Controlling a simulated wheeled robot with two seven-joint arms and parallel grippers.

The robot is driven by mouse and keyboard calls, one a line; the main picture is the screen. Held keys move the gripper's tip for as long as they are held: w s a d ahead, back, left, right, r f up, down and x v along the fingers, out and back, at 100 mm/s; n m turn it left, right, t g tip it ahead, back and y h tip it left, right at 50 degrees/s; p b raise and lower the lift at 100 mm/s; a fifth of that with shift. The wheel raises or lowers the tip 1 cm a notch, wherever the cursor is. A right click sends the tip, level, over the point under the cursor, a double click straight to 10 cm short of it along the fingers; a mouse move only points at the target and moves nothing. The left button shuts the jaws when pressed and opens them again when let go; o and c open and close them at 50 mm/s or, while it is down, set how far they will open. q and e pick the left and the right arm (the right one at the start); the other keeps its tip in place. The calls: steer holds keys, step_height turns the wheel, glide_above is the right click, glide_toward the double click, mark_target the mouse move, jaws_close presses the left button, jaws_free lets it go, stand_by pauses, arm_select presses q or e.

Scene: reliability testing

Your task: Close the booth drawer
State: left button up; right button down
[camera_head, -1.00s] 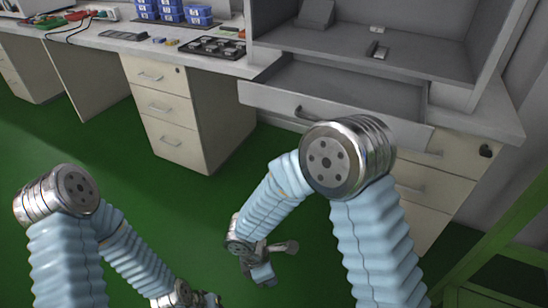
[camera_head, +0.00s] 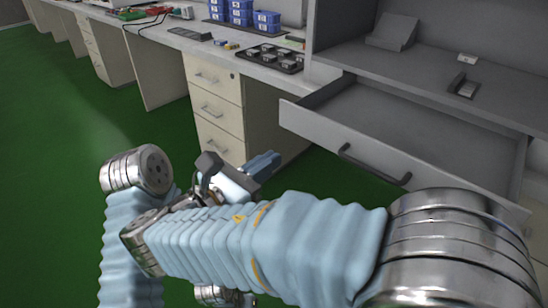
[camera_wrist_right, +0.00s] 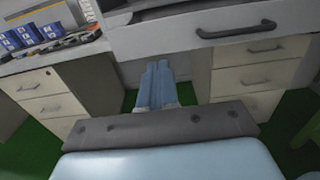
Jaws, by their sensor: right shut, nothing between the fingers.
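The booth drawer (camera_head: 320,128) is grey and stands pulled open under the booth, its empty inside showing. Its dark bar handle (camera_head: 375,166) is on the front panel. In the right wrist view the drawer front (camera_wrist_right: 170,38) and handle (camera_wrist_right: 236,31) are at the top. My right gripper (camera_head: 268,163) has blue fingers and is shut and empty, in front of and left of the drawer, apart from it. Its fingers (camera_wrist_right: 157,72) lie together in the right wrist view, pointing below the drawer front. My left gripper is out of view; only parts of the left arm show.
The grey booth (camera_head: 420,60) holds small items. Left of it, a bench (camera_head: 190,45) carries blue bins (camera_head: 240,12) and a black tray (camera_head: 268,58). White drawer cabinets (camera_head: 215,105) stand below. The green floor (camera_head: 60,130) at left is clear.

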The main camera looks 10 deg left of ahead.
steer(key=x, duration=1.1)
steer(key=shift+w+d, duration=0.15)
steer(key=shift+d, duration=0.05)
steer(key=p, duration=0.3)
glide_toward(365, 104)
steer(key=s+a+r, duration=0.2)
steer(key=s+a, duration=0.1)
steer(key=s, duration=0.1)
steer(key=shift+r, duration=0.4)
steer(key=p+x, duration=0.1)
steer(key=x, duration=1.3)
steer(key=shift+w+d+f+p, duration=0.15)
steer(key=shift+w+d+p, duration=0.1)
steer(key=shift+p, duration=0.1)
steer(key=shift+w+d, duration=0.1)
steer(key=shift+d, duration=0.05)
